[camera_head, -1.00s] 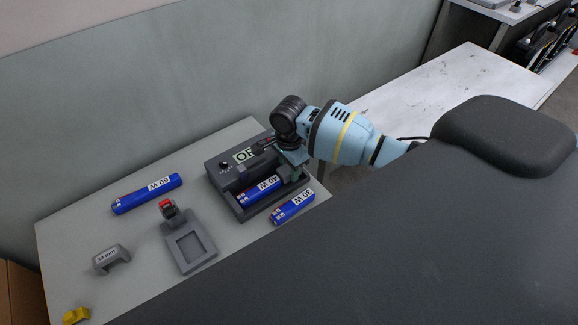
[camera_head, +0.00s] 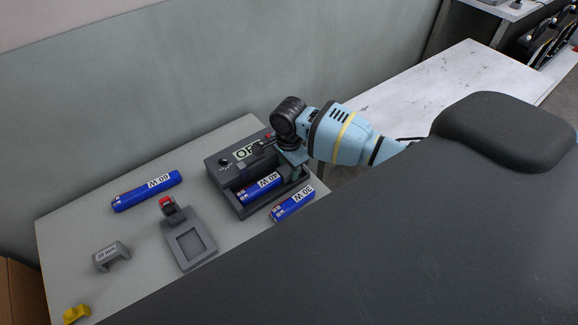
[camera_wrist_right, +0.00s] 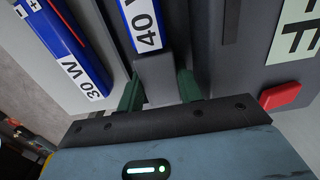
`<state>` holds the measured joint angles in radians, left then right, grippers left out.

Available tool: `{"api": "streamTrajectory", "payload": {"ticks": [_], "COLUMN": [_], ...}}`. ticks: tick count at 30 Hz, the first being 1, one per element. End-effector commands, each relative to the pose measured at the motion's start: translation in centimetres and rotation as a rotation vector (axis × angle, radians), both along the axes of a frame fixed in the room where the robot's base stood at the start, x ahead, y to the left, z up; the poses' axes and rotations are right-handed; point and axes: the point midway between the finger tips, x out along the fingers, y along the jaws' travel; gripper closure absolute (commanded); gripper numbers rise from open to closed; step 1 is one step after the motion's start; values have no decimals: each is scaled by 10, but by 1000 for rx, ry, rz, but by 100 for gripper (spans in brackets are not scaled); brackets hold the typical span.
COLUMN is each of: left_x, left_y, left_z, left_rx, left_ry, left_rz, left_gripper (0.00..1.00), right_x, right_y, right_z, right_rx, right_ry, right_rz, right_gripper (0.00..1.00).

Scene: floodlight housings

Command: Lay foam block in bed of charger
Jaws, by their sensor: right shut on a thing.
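The charger (camera_head: 226,172) is a dark grey box with a label starting "OF" and an open bed in front. A blue 40 W battery (camera_head: 260,189) lies in the bed; it also shows in the right wrist view (camera_wrist_right: 143,25). My right gripper (camera_wrist_right: 158,84) is shut on a small plain grey block (camera_wrist_right: 155,70) at the battery's end, in or just over the bed. I cannot tell from its look whether this block is foam, or whether it rests on the bed floor. In the head view my wrist mostly hides it. My left gripper is out of view.
A 30 W battery (camera_head: 293,205) lies just in front of the charger, and a 60 W battery (camera_head: 147,191) lies to its left. A grey fixture with a recess (camera_head: 189,246), a "28 mm" bridge piece (camera_head: 111,256) and a yellow piece (camera_head: 77,314) lie at the left and front.

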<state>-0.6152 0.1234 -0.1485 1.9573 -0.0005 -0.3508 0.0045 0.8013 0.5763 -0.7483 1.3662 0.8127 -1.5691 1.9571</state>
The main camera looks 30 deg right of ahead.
Motion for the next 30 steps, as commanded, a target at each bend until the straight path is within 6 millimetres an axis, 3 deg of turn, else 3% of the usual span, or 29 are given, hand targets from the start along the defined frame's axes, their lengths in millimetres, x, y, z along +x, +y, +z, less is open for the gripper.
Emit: {"api": "streamTrajectory", "payload": {"ticks": [4,5,10,17,30], "left_x": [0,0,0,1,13], "left_y": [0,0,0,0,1], "left_z": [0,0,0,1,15], "left_rx": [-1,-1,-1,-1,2], "left_ry": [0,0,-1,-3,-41], "left_rz": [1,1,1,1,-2], "left_gripper": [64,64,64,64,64], "right_x": [0,0,0,0,2], "right_y": [0,0,0,0,0], "right_z": [0,0,0,3,67], "right_rx": [0,0,0,0,2], "right_ry": [0,0,0,-1,-10], "right_rz": [0,0,0,0,1], "right_gripper": [86,62,40,39,39]}}
